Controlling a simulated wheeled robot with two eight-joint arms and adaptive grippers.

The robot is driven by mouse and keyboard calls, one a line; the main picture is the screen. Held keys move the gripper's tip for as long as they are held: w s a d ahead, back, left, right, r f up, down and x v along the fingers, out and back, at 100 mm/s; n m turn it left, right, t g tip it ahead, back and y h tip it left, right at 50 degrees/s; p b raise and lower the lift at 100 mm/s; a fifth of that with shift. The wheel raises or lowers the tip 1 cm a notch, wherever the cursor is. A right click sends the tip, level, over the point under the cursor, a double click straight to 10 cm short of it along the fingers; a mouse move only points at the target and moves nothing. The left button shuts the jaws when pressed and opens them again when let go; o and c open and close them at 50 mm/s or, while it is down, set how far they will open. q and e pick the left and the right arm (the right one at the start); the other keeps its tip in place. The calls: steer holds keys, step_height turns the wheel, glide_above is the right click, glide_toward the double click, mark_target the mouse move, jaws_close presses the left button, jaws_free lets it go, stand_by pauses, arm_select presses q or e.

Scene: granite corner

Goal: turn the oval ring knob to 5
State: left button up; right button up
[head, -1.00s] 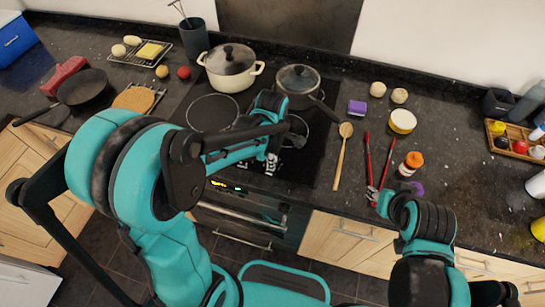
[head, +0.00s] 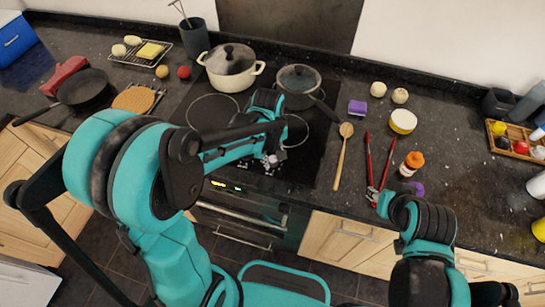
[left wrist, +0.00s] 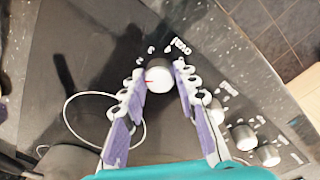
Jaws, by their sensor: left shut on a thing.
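The oval ring knob (left wrist: 158,78) is a pale round knob with a red mark on its left side in the left wrist view. The word "OVAL" and several small white marks are printed beyond it, too blurred to read surely. My left gripper (left wrist: 160,84) has its two purple-padded fingers on either side of the knob, shut on it. In the head view my left gripper (head: 270,161) is at the front edge of the black cooktop (head: 312,150); the knob is hidden there.
More knobs (left wrist: 243,136) stand in a row to the lower right in the wrist view. A cream pot (head: 230,76) and a grey pot (head: 297,90) stand at the back. A wooden spoon (head: 341,160) and a red-handled tool (head: 368,160) lie to the right.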

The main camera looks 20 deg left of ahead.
arm_select(q)
steer(key=m, duration=1.1)
steer(key=shift+w, duration=0.1)
steer(key=m, duration=0.3)
steer(key=shift+m+g, duration=0.3)
steer(key=m, duration=0.3)
steer(key=shift+m, duration=0.3)
steer(key=m, duration=0.3)
steer(key=shift+m, duration=0.4)
steer(key=m, duration=0.4)
steer(key=shift+d+m, duration=0.1)
steer(key=shift+m, duration=1.7)
steer(key=shift+y, duration=0.3)
